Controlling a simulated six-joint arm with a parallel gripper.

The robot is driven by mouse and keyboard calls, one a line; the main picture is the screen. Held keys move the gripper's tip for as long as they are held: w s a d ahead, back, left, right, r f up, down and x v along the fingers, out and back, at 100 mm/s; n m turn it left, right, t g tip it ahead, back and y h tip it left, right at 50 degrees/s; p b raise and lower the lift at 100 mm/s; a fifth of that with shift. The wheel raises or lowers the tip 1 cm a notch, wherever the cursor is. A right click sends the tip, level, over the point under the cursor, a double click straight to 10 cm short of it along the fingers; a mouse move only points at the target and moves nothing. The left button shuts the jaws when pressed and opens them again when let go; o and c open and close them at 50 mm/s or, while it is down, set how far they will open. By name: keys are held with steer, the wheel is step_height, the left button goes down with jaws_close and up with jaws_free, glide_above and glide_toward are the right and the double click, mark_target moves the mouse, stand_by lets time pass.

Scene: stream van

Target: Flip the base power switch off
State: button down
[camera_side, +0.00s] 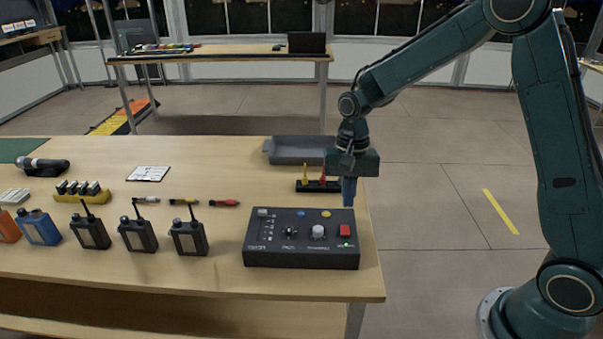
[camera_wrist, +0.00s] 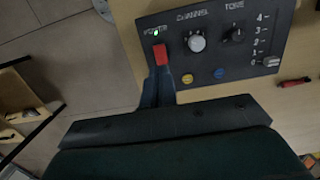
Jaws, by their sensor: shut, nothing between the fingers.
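The base is a black control box (camera_side: 300,255) near the table's right end; it also fills the top of the wrist view (camera_wrist: 215,15). Its red power switch (camera_side: 345,230) sits at the box's right side, and a small green light (camera_side: 346,244) beside it is lit. In the wrist view the red switch (camera_wrist: 161,55) lies just beyond my fingertips, with the lit green light (camera_wrist: 155,33) past it. My gripper (camera_side: 349,202) points down at the box's back right corner. Its fingers (camera_wrist: 160,75) are shut and empty, close to the switch; I cannot tell whether they touch it.
The box also carries a grey knob (camera_side: 318,232), a black knob (camera_side: 290,232), a slider and blue and yellow buttons. Several radios (camera_side: 138,235) stand to its left. A grey tray (camera_side: 290,152) and a small black holder (camera_side: 318,186) are behind. The table's right edge is close.

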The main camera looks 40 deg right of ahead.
mark_target(345, 229)
steer(key=f, duration=0.7)
steer(key=shift+s+a+f, duration=0.1)
steer(key=shift+s+a, duration=0.2)
steer(key=shift+s+a+f, duration=0.15)
steer(key=shift+s+f, duration=0.05)
steer(key=shift+f, duration=0.25)
steer(key=shift+w, duration=0.1)
steer(key=shift+w+d+r, duration=0.15)
steer(key=shift+w+d, duration=0.4)
steer(key=shift+d, duration=0.2)
